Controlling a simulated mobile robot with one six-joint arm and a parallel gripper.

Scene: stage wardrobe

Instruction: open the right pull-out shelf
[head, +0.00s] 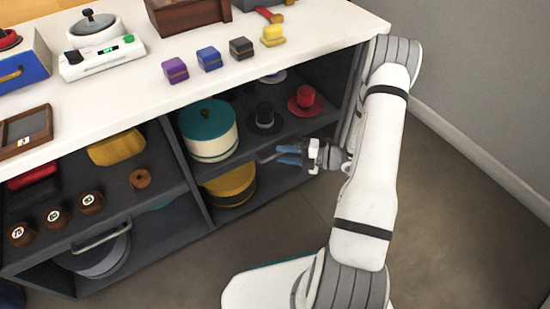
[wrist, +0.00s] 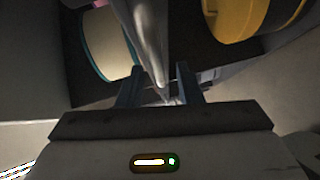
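The right pull-out shelf (head: 246,141) is dark grey and sits in the right bay of the cabinet, seemingly flush with its front. Its grey bar handle (head: 265,157) shows just left of my fingertips and is partly hidden by them. My gripper (head: 288,155) has blue fingers that point left along the shelf front. In the wrist view the pale handle bar (wrist: 150,45) runs between the two spread fingers of my gripper (wrist: 158,88), with gaps visible beside it. I cannot tell whether either finger touches the bar.
The shelf carries a teal-lidded hat box (head: 210,133), a black hat (head: 264,116) and a red hat (head: 305,101). A yellow round box (head: 231,186) stands below. The left shelf has its own handle (head: 101,235). The floor (head: 460,215) to the right is clear.

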